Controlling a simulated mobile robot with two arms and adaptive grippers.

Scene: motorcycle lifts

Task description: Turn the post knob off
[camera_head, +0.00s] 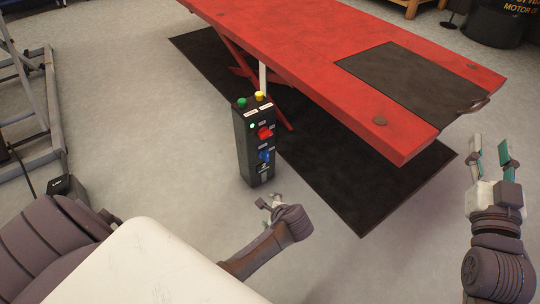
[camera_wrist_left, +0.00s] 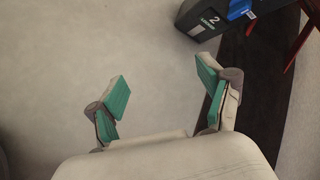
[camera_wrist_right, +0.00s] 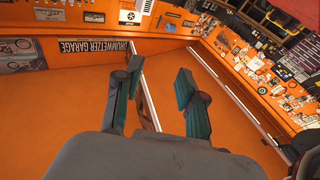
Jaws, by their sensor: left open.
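A black control post (camera_head: 255,146) stands on the floor near the middle of the head view. On its front are a red knob (camera_head: 265,133) and a blue knob (camera_head: 265,156) below it. A green button and a yellow button sit on top. My left gripper (camera_head: 270,199) is open and empty, in front of and below the post's base in the picture, apart from it. The left wrist view shows its spread green pads (camera_wrist_left: 163,88), with the post's lower end (camera_wrist_left: 208,20) and part of the blue knob at the top edge. My right gripper (camera_head: 490,150) is open and empty at the far right.
A red lift table (camera_head: 300,45) stands behind the post, over a black mat (camera_head: 330,175). A grey metal frame (camera_head: 48,90) stands at the left. Bare floor (camera_head: 160,120) lies left of the post. The right wrist view faces an orange wall (camera_wrist_right: 60,105) with tools.

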